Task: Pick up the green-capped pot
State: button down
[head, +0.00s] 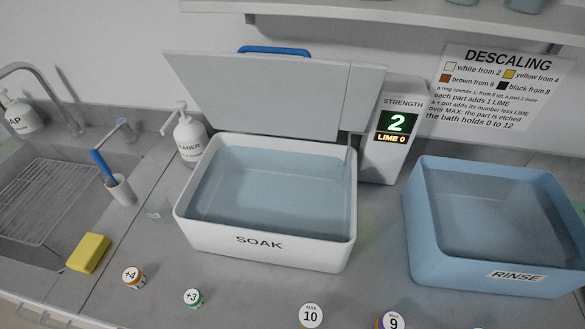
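The green-capped pot (193,298) is a small pot with a white top marked "+3" and a green edge. It stands upright on the grey counter, in front of the white SOAK bath (262,243) and a little to its left. A similar pot (133,276) with an orange-brown edge, marked "+4", stands to its left and slightly farther back. My gripper is not in view.
The SOAK bath's lid (270,95) is raised. A STRENGTH display (397,124) reads 2 and LIME 0. A blue RINSE bath (440,262) stands at right. Pieces marked MAX 10 (311,315) and 9 (391,321) sit at the front. A yellow sponge (89,252) lies at left.

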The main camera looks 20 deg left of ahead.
aim_at(192, 297)
jog(key=u, duration=1.35)
